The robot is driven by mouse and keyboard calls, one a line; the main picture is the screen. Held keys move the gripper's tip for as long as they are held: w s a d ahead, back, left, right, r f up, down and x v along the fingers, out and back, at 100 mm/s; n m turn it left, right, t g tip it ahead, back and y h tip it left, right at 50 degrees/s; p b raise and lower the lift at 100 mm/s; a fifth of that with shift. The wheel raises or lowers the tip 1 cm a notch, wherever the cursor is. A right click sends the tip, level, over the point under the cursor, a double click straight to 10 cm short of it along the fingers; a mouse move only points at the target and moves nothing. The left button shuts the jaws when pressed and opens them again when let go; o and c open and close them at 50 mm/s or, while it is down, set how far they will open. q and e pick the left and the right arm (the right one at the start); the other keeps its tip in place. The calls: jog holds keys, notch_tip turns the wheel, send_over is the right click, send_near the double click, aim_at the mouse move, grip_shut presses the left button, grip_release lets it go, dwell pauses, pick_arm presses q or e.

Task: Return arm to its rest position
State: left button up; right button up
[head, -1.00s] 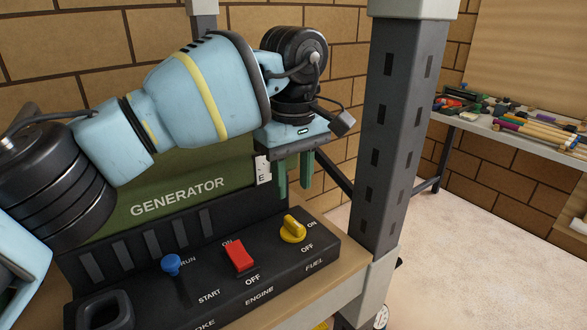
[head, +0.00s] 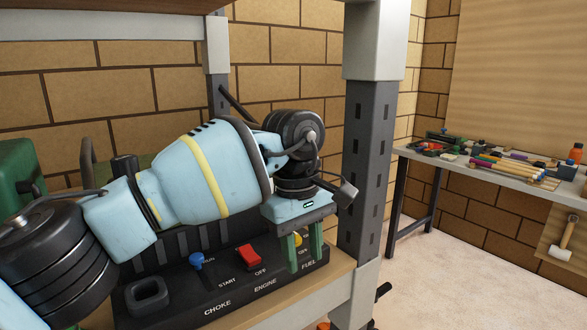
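My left arm reaches in from the left across the generator's black control panel (head: 215,285). My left gripper (head: 304,262) points down at the panel's right end. Its two green fingers stand apart with nothing seen between them except part of the yellow fuel knob (head: 298,239) behind. I cannot tell whether the fingers touch the panel. The red engine switch (head: 248,256) and the blue knob (head: 196,261) show left of the fingers. My arm hides much of the generator. My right gripper is out of view.
A grey slotted shelf post (head: 368,170) stands close right of the gripper. The wooden shelf edge (head: 290,305) runs under the panel, and another shelf hangs above. A side table (head: 500,172) with tools stands at the right, a mallet (head: 563,240) below it.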

pick_arm(q)
jog(key=s+d+f+n+g+h+p, duration=0.2)
jog(key=s+d+f+n+g+h, duration=0.55)
jog(key=s+d+h, duration=0.55)
jog(key=a+f+m+t+y+p, duration=0.2)
jog(key=a+f+m+t, duration=0.65)
jog(key=m+t, duration=0.5)
jog(key=a+f+m+t+y+p, duration=0.1)
jog(key=a+f+m+t+y, duration=0.1)
jog(key=a+f+m+t, duration=1.1)
jog(key=s+a+f+n+g+y, duration=0.4)
jog(key=s+a+f+n, duration=0.1)
jog(key=s, duration=0.7)
jog(key=s+a+f+n+g+y+p, duration=0.1)
jog(key=s+a+f+n+g+y, duration=0.3)
jog(key=s+a, duration=0.4)
jog(key=s+f+n+g, duration=0.1)
jog(key=s+f, duration=0.1)
jog(key=s, duration=0.1)
jog(key=shift+s+a+g+p, duration=0.2)
jog(key=shift+s+g+p, duration=0.1)
jog(key=shift+s, duration=0.05)
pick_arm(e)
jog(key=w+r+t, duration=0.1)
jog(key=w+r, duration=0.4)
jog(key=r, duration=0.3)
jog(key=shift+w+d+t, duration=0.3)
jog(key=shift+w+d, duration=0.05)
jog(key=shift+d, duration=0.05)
